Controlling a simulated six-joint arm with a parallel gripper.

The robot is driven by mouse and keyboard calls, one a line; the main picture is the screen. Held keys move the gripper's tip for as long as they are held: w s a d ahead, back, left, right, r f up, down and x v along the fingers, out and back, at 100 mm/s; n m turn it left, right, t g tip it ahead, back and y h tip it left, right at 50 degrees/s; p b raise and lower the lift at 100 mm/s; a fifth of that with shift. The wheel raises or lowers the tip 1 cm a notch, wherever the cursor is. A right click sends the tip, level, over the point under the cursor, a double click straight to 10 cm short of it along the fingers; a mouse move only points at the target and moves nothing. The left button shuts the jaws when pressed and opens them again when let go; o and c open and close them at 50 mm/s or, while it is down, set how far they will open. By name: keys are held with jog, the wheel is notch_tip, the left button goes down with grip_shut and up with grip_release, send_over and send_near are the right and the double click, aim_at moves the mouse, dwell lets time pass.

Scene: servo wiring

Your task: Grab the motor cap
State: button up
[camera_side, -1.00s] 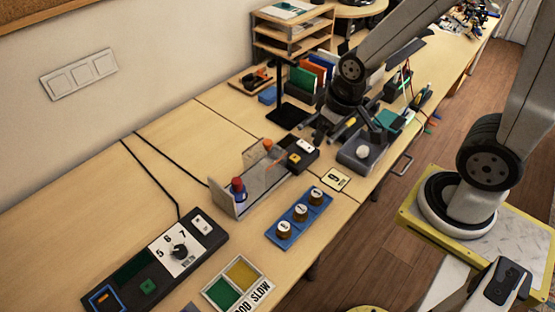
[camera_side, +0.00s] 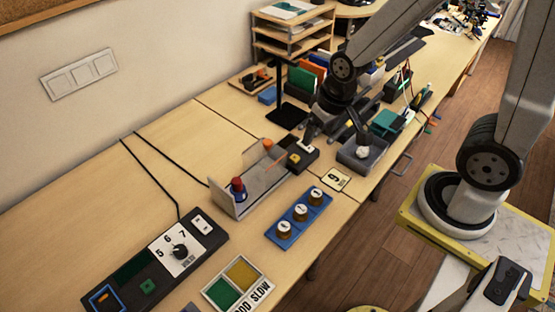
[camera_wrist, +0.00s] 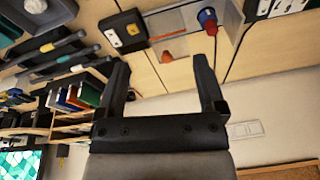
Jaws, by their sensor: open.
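A white round piece (camera_side: 361,152), possibly the motor cap, sits in a grey square tray (camera_side: 376,160) on the bench; it shows cut off at the top left of the wrist view (camera_wrist: 36,6). A red-and-blue capped piece (camera_side: 238,189) stands at the near end of a clear-walled holder (camera_side: 222,203), and an orange-topped piece (camera_side: 267,144) at its far end. I cannot tell for sure which is the motor cap.
The black switch box (camera_side: 300,156) stands left of the grey tray. A blue strip with brown knobs (camera_side: 300,213) and a number card (camera_side: 335,179) lie nearer. Bare wood lies left of the holder.

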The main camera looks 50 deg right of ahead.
jog(key=w+a+f+m+y, duration=0.2)
jog(key=w+a+f+m, duration=0.3)
jog(key=w+m, duration=0.5)
jog(key=m+y, duration=0.2)
jog(key=m, duration=1)
send_near(236, 181)
notch_tip(236, 181, down, 2)
jog(key=shift+w+a+x, duration=0.1)
jog(key=shift+w+x, duration=0.05)
jog(key=shift+x, duration=0.7)
jog(key=shift+w+a+x, duration=0.15)
jog(key=shift+x, duration=0.7)
jog(key=shift+x, duration=2.4)
grip_shut()
jog(key=shift+r, duration=0.2)
